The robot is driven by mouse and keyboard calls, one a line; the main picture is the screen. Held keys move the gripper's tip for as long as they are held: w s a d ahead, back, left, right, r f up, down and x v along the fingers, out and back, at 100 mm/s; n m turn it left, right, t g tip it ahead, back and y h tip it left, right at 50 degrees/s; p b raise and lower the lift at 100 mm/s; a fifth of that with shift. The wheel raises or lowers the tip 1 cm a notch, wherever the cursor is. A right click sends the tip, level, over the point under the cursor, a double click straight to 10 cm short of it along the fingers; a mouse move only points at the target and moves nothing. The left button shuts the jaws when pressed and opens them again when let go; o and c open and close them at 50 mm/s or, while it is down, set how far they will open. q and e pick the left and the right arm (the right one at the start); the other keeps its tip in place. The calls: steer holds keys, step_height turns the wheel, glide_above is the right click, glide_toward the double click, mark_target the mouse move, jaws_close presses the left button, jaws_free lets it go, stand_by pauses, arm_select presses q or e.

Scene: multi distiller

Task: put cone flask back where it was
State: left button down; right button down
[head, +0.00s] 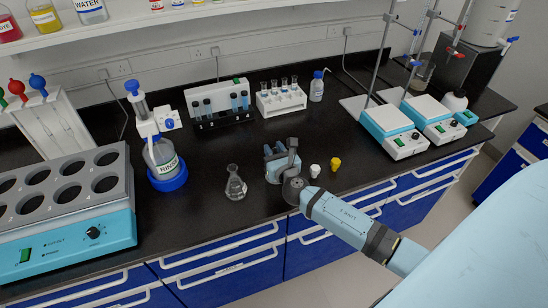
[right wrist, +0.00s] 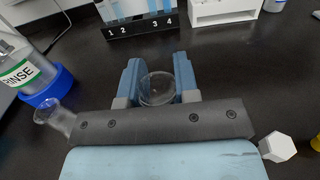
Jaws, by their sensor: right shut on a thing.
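My right gripper (head: 279,154) is low over the bench, with its fingers pointing toward the back. In the right wrist view its two blue fingers (right wrist: 157,86) are shut on a clear glass cone flask (right wrist: 157,92); only its round mouth and upper part show. In the head view the gripper mostly hides this flask. I cannot tell whether its base touches the bench. A second cone flask (head: 236,184) stands upright on the bench, left of the gripper; it also shows in the right wrist view (right wrist: 54,116). My left gripper is not in view.
A rinse bottle (head: 160,158) in a blue ring stands to the left. Behind are a numbered rack (head: 222,118) and a white vial rack (head: 283,101). A white stopper (head: 315,171) and a yellow stopper (head: 336,163) lie right of the gripper. Hotplates (head: 397,129) stand further right.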

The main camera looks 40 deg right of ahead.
step_height(320, 180, down, 2)
steer(key=shift+f, duration=0.15)
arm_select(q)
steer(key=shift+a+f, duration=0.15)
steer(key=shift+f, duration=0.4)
arm_select(e)
steer(key=shift+f, duration=0.1)
steer(key=c, duration=0.9)
jaws_free()
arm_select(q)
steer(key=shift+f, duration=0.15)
arm_select(e)
steer(key=shift+o, duration=0.2)
